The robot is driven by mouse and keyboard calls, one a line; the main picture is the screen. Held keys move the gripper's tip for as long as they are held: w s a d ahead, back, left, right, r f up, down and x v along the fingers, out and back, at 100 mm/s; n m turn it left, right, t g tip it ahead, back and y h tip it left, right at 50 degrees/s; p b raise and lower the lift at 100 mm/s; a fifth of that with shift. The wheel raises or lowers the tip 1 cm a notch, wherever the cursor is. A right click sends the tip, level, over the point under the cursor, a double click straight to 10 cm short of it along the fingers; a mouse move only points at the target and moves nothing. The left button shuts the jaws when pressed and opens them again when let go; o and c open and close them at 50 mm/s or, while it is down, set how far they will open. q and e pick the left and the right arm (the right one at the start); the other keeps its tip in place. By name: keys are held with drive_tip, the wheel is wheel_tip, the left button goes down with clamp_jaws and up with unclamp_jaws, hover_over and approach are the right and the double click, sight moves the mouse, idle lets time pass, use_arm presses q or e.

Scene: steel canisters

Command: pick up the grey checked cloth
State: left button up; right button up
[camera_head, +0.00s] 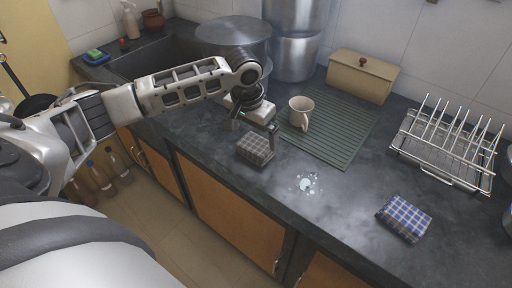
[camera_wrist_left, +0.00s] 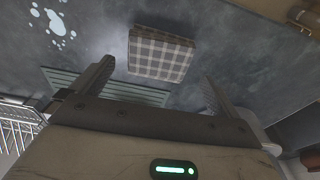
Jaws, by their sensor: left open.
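The grey checked cloth (camera_head: 256,149) lies folded on the dark countertop, near its front edge. It also shows in the left wrist view (camera_wrist_left: 160,54), between and beyond the two fingers. My left gripper (camera_head: 253,140) is above and around the cloth in the head view, with one finger on the right side of it. In the wrist view the left gripper (camera_wrist_left: 155,85) is open, with nothing between its fingertips that I can see gripped. Whether a finger touches the cloth cannot be told. My right gripper is not in view.
A beige mug (camera_head: 299,112) stands on a green ribbed mat (camera_head: 345,130) just behind. A blue checked cloth (camera_head: 404,217) lies at right, below a wire rack (camera_head: 447,150). A small wet spill (camera_head: 307,184) is right of the grey cloth. Steel canisters (camera_head: 296,55) stand behind.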

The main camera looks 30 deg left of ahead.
sight(256, 143)
use_arm(q)
drive_tip(key=f, duration=0.5)
drive_tip(key=shift+w+d, duration=0.1)
drive_tip(key=shift+w, duration=0.3)
drive_tip(key=c, duration=0.9)
drive_tip(key=shift+o, duration=0.2)
drive_tip(key=shift+r, duration=0.15)
drive_tip(key=shift+r, duration=0.3)
wheel_tip(256, 143, up, 2)
drive_tip(key=shift+w+r, duration=0.1)
drive_tip(key=shift+r, duration=0.05)
drive_tip(key=s+d+r, duration=0.2)
drive_tip(key=s+r, duration=0.7)
drive_tip(key=s, duration=0.5)
drive_tip(key=shift+d+r, duration=0.2)
drive_tip(key=shift+r, duration=0.2)
